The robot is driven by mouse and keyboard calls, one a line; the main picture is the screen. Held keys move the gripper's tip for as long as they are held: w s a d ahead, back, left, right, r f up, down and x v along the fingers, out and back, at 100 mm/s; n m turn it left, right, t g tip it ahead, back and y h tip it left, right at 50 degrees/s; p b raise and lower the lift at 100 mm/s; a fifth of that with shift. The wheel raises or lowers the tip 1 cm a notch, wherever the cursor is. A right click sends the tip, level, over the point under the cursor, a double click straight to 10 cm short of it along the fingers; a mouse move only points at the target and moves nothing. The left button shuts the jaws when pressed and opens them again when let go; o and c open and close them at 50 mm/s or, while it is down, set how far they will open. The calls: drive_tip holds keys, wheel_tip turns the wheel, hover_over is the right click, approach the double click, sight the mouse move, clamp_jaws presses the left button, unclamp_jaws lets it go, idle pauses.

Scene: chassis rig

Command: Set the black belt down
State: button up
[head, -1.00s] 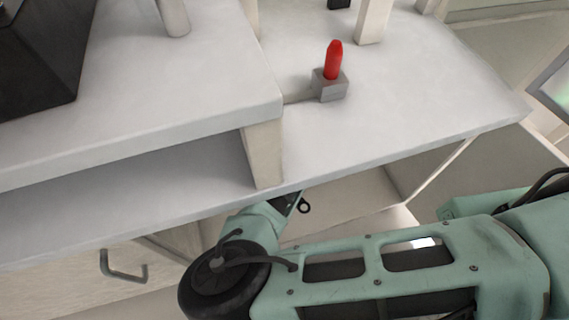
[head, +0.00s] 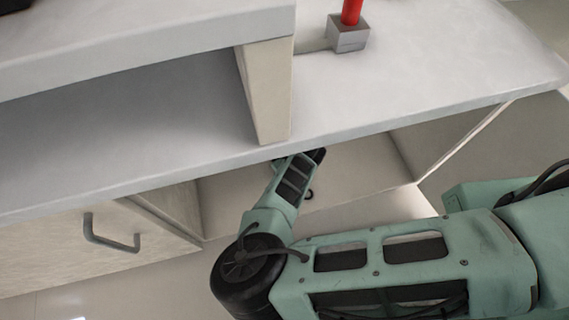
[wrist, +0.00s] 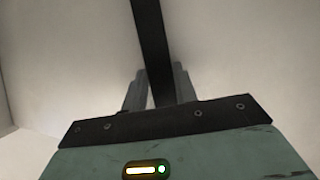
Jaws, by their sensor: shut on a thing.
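The black belt (wrist: 150,40) shows in the wrist view as a dark strip running from the top edge down between the fingers of my gripper (wrist: 158,84). My gripper is shut on it. The strip's upper end runs out of the picture, against a plain pale surface. In the head view my wrist reaches under the counter's front edge, at the open space below, and the fingers are hidden there. I cannot make out the belt in the head view.
The white counter (head: 400,90) overhangs my wrist closely. Under it is an open compartment (head: 365,165), with a handled cabinet front (head: 60,240) to its left. A red peg (head: 351,12) stands in a grey block (head: 348,38) on the counter. A raised shelf (head: 150,35) is at the left.

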drive_tip(key=shift+f, duration=0.1)
drive_tip(key=o, duration=1)
drive_tip(key=shift+s+r+p, duration=0.15)
drive_tip(key=shift+r+p, duration=0.45)
drive_tip(key=p+v, duration=1.1)
drive_tip(key=p, duration=0.1)
drive_tip(key=shift+d, duration=0.1)
